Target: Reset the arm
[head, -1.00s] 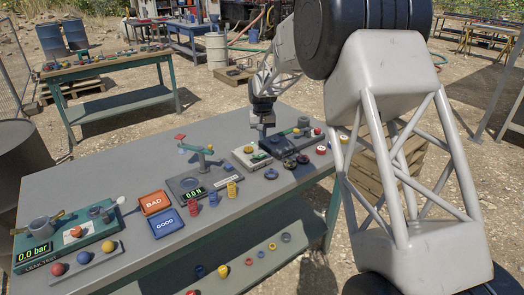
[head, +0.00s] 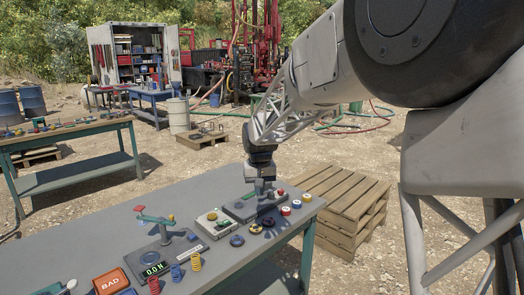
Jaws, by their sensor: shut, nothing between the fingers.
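My arm reaches in from the upper right to the bench. My gripper (head: 268,194) points down above the dark flat device (head: 240,211) near the bench's far right end. Its fingers look shut and hold nothing. They are small here, and I cannot tell whether the tips touch the device.
The bench (head: 95,225) carries a cream device (head: 213,223), a force tester (head: 157,256) with coloured springs, an orange BAD tray (head: 111,281) and several rings and colored caps. A pallet stack (head: 345,205) stands right of the bench. Another bench (head: 75,135) is at left.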

